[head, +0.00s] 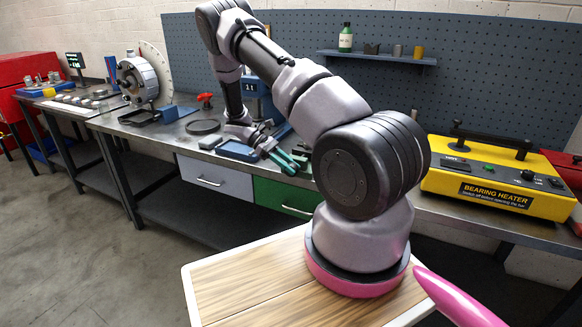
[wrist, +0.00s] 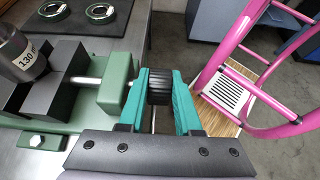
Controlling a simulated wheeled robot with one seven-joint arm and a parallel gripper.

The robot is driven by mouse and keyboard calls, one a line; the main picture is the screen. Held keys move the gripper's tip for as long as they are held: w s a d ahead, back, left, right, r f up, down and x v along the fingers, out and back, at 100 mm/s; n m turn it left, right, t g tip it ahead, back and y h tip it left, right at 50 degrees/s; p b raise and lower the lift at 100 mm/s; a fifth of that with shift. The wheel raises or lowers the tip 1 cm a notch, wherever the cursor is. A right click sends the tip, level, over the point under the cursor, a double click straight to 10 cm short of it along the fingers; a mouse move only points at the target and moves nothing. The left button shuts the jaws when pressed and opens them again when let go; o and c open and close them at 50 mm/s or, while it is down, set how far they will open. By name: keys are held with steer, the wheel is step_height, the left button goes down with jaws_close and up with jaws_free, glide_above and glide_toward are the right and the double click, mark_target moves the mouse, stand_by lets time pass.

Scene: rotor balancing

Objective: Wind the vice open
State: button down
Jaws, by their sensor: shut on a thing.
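The green vice (wrist: 118,88) shows in the wrist view, with dark jaw blocks (wrist: 70,68) and a bare metal screw (wrist: 88,81). A dark cylinder (wrist: 25,58) with a white label reading 130 stands at the jaws, at the left edge; its contact with them is partly cut off. My gripper (wrist: 160,74) has its teal fingers on either side of the black ribbed knob (wrist: 159,90) at the vice's end and is shut on it. In the head view my gripper (head: 283,160) is low over the bench, and my arm hides most of the vice.
A yellow bearing heater (head: 490,178) stands right on the bench. A blue tray (head: 237,151) and a dark round plate (head: 203,126) lie left of my gripper. Two rings (wrist: 78,12) rest on a dark mat. A pink frame (wrist: 235,55) stands beyond the bench edge.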

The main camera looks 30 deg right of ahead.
steer(key=shift+w+a+f+g+h, duration=0.1)
steer(key=shift+g+h, duration=0.6)
steer(key=shift+g, duration=0.2)
steer(key=c, duration=0.9)
jaws_free()
steer(key=shift+w, duration=0.1)
steer(key=v, duration=1)
steer(key=shift+w+a, duration=0.25)
